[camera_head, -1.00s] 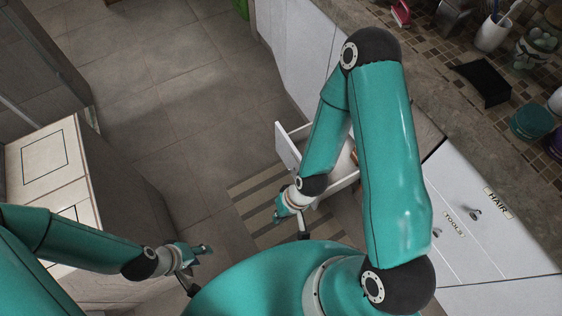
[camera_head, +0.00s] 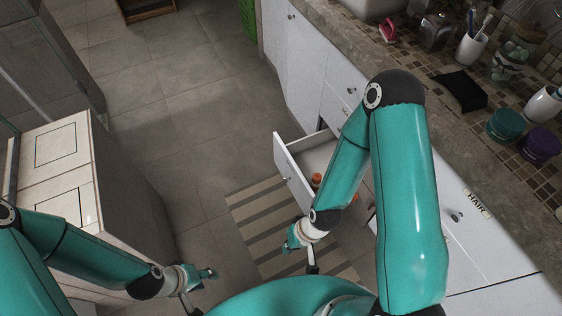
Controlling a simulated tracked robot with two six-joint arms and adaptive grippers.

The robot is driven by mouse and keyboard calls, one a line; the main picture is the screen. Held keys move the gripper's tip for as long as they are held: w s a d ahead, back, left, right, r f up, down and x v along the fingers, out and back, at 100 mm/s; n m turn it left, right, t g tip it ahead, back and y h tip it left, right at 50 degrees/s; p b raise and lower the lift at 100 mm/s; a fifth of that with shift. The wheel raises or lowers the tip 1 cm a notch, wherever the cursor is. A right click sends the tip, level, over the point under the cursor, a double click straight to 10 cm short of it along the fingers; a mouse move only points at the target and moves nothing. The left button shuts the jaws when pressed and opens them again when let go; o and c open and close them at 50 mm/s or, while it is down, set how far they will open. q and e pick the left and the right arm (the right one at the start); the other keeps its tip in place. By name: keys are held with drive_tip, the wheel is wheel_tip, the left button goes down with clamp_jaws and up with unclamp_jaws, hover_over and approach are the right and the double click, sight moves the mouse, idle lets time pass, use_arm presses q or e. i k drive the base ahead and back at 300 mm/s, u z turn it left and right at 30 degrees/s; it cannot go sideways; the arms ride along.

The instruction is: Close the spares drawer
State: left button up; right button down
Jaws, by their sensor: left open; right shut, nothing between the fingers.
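A white drawer (camera_head: 293,172) stands pulled out from the cabinet row, with a small knob on its front. A few orange items (camera_head: 317,180) lie inside it. My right arm crosses in front of it and hides part of the drawer and its cabinet. No label shows on this drawer, so I cannot tell from lettering that it is the spares one. My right gripper (camera_head: 301,252) is shut and empty, below the drawer front in the picture and apart from it. My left gripper (camera_head: 199,287) is open and empty at the lower left, away from the drawer.
A striped mat (camera_head: 256,218) lies on the tiled floor beneath the drawer. The counter (camera_head: 400,100) holds a cup (camera_head: 472,50), jars (camera_head: 505,125) and a black cloth-like item (camera_head: 460,91). A closed drawer labelled HAIR (camera_head: 477,204) is at right. A pale cabinet (camera_head: 60,160) stands left.

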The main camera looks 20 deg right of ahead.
sight(297, 162)
drive_tip(key=z, duration=0.05)
drive_tip(key=i, duration=0.9)
drive_tip(key=u, duration=0.05)
